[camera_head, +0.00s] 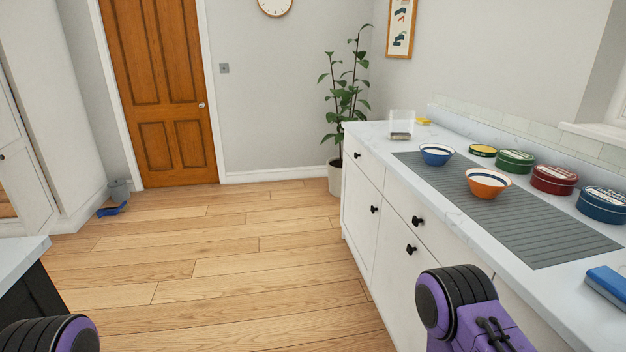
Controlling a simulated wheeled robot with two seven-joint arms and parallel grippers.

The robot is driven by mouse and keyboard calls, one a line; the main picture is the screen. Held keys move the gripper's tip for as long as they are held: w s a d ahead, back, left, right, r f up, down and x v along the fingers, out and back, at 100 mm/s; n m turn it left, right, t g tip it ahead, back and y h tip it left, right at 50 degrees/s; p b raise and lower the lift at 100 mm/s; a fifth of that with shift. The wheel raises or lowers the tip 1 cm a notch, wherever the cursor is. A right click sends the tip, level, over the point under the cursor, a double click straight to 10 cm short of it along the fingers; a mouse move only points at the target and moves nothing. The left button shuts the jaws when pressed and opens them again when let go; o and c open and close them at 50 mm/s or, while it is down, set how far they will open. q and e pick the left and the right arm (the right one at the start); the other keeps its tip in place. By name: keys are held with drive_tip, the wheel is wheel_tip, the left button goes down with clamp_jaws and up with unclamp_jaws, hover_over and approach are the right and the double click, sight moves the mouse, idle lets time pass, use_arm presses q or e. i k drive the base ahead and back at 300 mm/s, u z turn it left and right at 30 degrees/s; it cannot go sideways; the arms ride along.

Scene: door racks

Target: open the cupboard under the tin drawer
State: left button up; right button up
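The white counter unit (343,227) stands on the right with black knobs, and its visible drawers and doors look shut. The far drawer (369,168) is above a far cupboard door (360,225). A nearer drawer (440,236) is above another cupboard door (394,272). No label shows which is the tin drawer. Yellow (483,150), green (515,162), red (554,179) and blue (603,204) tins stand on the worktop. Purple and black parts of my arms show at the bottom left and in front of the nearer units. Neither gripper shows.
The worktop holds a grey ribbed mat (540,243), a blue bowl (436,155), an orange bowl (487,184) and a blue sponge-like block (608,281). A potted plant (336,178) stands beyond the counter. The wooden floor (240,260) is clear before the counter.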

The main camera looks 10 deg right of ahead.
sight(361, 201)
drive_tip(key=i, duration=2.85)
drive_tip(key=z, duration=2.35)
